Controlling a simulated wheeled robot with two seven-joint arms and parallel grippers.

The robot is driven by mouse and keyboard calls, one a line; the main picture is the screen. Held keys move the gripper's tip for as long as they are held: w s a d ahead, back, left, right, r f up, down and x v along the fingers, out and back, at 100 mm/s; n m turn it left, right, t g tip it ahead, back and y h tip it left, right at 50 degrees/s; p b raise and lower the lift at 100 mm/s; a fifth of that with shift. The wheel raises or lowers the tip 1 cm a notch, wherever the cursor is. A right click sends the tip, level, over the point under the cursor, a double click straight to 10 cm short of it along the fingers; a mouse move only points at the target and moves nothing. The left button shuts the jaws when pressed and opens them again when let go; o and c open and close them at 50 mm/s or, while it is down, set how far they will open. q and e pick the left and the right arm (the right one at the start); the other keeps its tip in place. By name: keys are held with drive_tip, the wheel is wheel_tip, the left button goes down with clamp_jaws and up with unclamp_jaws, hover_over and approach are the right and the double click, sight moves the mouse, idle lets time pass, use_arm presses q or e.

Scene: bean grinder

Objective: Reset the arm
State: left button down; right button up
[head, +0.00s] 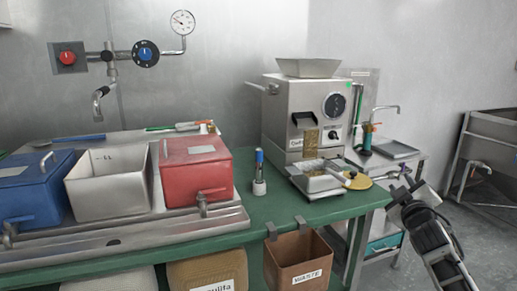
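My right arm comes in from the lower right. Its gripper (398,187) is just right of the green table's right end, seems open with its fingers apart, and holds nothing that I can see. The steel bean grinder (290,118) stands on the table to its left, with beans showing at the spout. A metal tray (318,182) sits below the spout, with a brush-like tool lying over its right side. A round yellow item (358,183) lies beside the tray, close to my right gripper. My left gripper is not in view.
A blue bin (38,190), a white bin (108,184) and a red bin (195,172) stand on the left. A blue-topped tool stands upright in a white holder (259,187). A brown waste bin (297,265) hangs at the front edge. Floor at right is clear.

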drive_tip(key=s+a+f+m+g+y, duration=0.2)
drive_tip(key=s+a+f+y, duration=0.1)
drive_tip(key=s+a+f, duration=0.55)
drive_tip(key=s+a+f+m+g+y, duration=0.2)
drive_tip(key=s+a+f, duration=0.35)
drive_tip(key=f, duration=0.65)
drive_tip(key=s+a+f+g, duration=0.1)
drive_tip(key=s+a, duration=0.2)
drive_tip(key=s, duration=0.5)
drive_tip(key=s+a+f+m+g+y, duration=0.1)
drive_tip(key=s+a+f, duration=0.1)
drive_tip(key=s, duration=0.5)
drive_tip(key=s+a+f+g+y, duration=0.1)
drive_tip(key=s+a, duration=0.2)
drive_tip(key=s, duration=0.5)
drive_tip(key=shift+s+a+f, duration=0.3)
drive_tip(key=shift+f, duration=0.1)
